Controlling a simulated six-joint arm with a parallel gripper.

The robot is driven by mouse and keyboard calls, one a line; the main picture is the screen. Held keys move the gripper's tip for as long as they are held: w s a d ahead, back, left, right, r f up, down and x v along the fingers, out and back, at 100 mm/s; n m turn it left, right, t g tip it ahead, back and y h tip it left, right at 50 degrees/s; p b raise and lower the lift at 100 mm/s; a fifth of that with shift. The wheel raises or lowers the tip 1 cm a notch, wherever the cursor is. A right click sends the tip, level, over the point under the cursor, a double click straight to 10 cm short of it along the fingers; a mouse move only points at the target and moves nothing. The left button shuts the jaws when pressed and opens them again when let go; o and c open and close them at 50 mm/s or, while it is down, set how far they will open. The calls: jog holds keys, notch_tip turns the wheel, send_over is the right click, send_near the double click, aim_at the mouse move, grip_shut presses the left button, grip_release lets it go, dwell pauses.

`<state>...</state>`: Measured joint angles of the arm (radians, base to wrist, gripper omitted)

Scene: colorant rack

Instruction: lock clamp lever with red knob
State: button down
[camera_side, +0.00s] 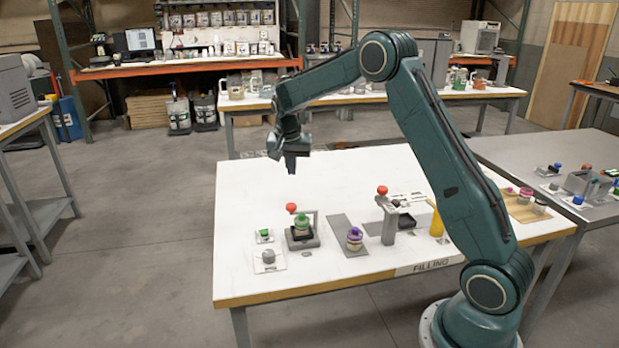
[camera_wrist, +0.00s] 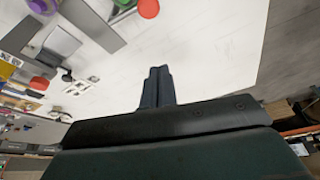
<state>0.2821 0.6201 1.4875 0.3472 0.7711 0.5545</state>
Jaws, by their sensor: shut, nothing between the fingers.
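A small grey clamp fixture (camera_side: 314,236) stands at the left of the white table and holds a jar with a green lid (camera_side: 302,221). Its lever ends in a red knob (camera_side: 291,207), raised above the jar's left side. The red knob (camera_wrist: 148,8) also shows at the top edge of the wrist view, beside part of the green lid (camera_wrist: 122,3). A second grey fixture (camera_side: 390,225) to the right has its own red knob (camera_side: 382,190) on top. My gripper (camera_side: 290,170) points down, shut and empty, above and behind the first clamp, apart from it. Its fingers (camera_wrist: 157,75) are together.
A purple-lidded jar (camera_side: 354,239) stands on a grey plate between the fixtures. White pads with a grey knob (camera_side: 268,257) and a green-topped piece (camera_side: 264,234) lie left of the clamp. A yellow cylinder (camera_side: 436,222) stands to the right. The table's rear left is bare.

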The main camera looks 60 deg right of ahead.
notch_tip(320, 180, down, 9)
jog(key=shift+s+a, duration=0.2)
jog(key=shift+a, duration=0.2)
dwell(0.6)
dwell(0.3)
